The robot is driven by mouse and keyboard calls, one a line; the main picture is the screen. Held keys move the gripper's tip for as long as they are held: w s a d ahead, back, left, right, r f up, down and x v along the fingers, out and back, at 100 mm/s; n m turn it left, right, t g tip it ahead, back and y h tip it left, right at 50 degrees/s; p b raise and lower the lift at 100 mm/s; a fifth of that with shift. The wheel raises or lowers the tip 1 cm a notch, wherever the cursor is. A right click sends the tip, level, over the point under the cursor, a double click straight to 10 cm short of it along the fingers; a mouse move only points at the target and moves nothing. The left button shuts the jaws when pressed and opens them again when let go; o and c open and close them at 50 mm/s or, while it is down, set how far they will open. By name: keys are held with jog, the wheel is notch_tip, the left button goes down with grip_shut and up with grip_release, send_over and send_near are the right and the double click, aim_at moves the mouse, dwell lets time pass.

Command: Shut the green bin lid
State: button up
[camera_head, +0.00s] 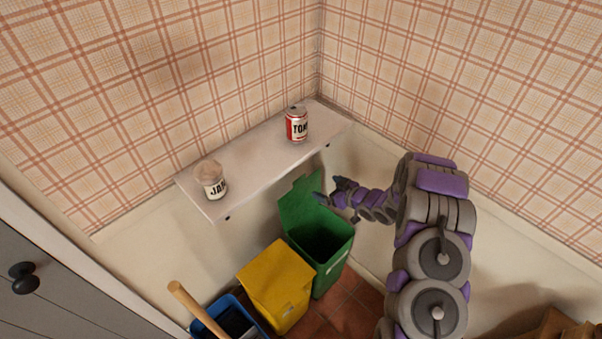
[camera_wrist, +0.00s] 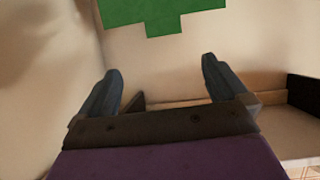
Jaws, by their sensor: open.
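The green bin (camera_head: 333,269) stands on the floor in the corner, under the shelf. Its lid (camera_head: 297,200) is raised up and back toward the wall, and the dark inside shows. My gripper (camera_head: 325,199) is at the right side of the raised lid, above the bin's opening. I cannot tell from the head view whether it touches the lid. In the wrist view my gripper (camera_wrist: 159,70) is open and empty, with its two fingers apart. A green piece, likely the lid (camera_wrist: 160,14), shows at the top edge beyond the fingertips.
A yellow bin (camera_head: 275,285) and a blue bin (camera_head: 228,318) with a wooden handle (camera_head: 192,305) stand left of the green one. A white shelf (camera_head: 250,160) above carries a jar (camera_head: 211,180) and a can (camera_head: 297,124). Grey drawers (camera_head: 45,290) are at left.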

aim_at(299, 179)
jog(key=shift+y, duration=0.3)
jog(key=b+x, duration=0.1)
jog(key=x, duration=0.4)
jog(key=b+x, duration=0.1)
jog(key=x, duration=0.5)
jog(key=b+x, duration=0.1)
jog(key=x, duration=0.5)
jog(key=shift+s+a+f, duration=0.15)
jog(key=shift+s+f, duration=0.05)
jog(key=shift+f, duration=0.15)
jog(key=shift+w+a+b, duration=0.25)
jog(key=shift+b, duration=0.05)
jog(key=c, duration=1.4)
jog(key=s+d+t+y+p, duration=0.1)
jog(key=s+d, duration=0.1)
jog(key=s+d+t+y+p, duration=0.1)
jog(key=s+d, duration=0.2)
jog(key=shift+s+d+p, duration=0.1)
jog(key=shift+d+p, duration=0.05)
jog(key=shift+p, duration=0.25)
jog(key=shift+s+d+f+p, duration=0.45)
jog(key=shift+s+d, duration=0.55)
jog(key=shift+d, duration=0.05)
jog(key=shift+s+d+f+p, duration=0.45)
jog(key=shift+s+d+f, duration=0.05)
jog(key=shift+s+d, duration=0.55)
jog(key=shift+s+d+f+p, duration=0.45)
jog(key=shift+s+d, duration=0.55)
jog(key=shift+d, duration=0.05)
